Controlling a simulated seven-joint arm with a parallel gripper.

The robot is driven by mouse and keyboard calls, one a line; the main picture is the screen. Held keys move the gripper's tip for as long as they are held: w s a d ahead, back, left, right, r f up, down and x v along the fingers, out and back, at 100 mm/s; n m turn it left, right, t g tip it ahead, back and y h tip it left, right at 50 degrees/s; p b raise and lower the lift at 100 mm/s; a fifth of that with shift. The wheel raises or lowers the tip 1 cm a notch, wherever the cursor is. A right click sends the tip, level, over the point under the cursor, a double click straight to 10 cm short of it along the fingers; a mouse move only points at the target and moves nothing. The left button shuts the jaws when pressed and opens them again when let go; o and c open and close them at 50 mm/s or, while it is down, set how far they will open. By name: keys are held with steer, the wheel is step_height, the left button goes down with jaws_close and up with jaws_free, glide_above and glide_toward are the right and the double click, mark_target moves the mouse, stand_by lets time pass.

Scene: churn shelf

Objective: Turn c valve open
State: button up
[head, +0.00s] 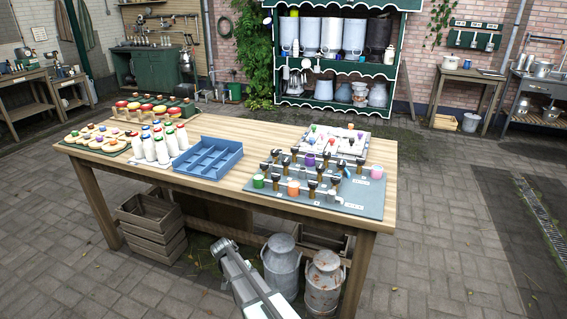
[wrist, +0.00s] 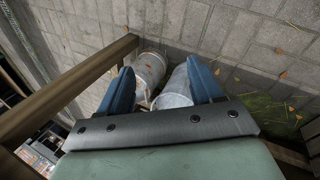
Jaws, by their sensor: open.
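The valve board (head: 345,197) is a grey-green panel at the right end of the wooden table in the head view. It carries several dark-handled valves (head: 312,187) with coloured knobs or caps among them. The small letter labels are too small to read, so I cannot tell which valve is c. My gripper shows in the wrist view, its two blue fingers (wrist: 162,92) spread apart and empty. It points down past the table's front edge at two metal milk churns on the ground. In the head view my arm is low in front of the table, apart from the valve board.
The wooden table (head: 232,190) also holds a blue divided crate (head: 207,157), white bottles (head: 160,148) and a white tray of small parts (head: 335,142). Two metal churns (head: 281,262) stand beneath the front edge, near my arm. Wooden crates (head: 152,222) stand below left.

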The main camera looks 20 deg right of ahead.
steer(key=w+r+m+t+h, duration=0.1)
steer(key=w+r+m+t, duration=0.15)
steer(key=w+r, duration=1.05)
steer(key=w+r+m+t+h, duration=0.1)
steer(key=w+r+m, duration=0.2)
steer(key=w+r, duration=0.95)
steer(key=d+r, duration=0.2)
steer(key=r, duration=0.1)
steer(key=d+r+m, duration=0.1)
steer(key=d+r, duration=0.1)
steer(key=r, duration=0.2)
steer(key=s+d+r+m+h, duration=0.1)
steer(key=r, duration=0.2)
steer(key=shift+d+r+m+g, duration=0.2)
steer(key=shift+d+m+g, duration=0.05)
steer(key=shift+d, duration=0.15)
steer(key=d+r+m+h, duration=0.2)
steer(key=d+r+m, duration=0.2)
steer(key=d+r, duration=0.55)
glide_toward(286, 160)
steer(key=shift+m+g, duration=0.3)
steer(key=x, duration=0.8)
steer(key=shift+w+d+f, duration=0.15)
steer(key=shift+w+d, duration=0.05)
steer(key=shift+w, duration=0.15)
steer(key=shift+c, duration=0.5)
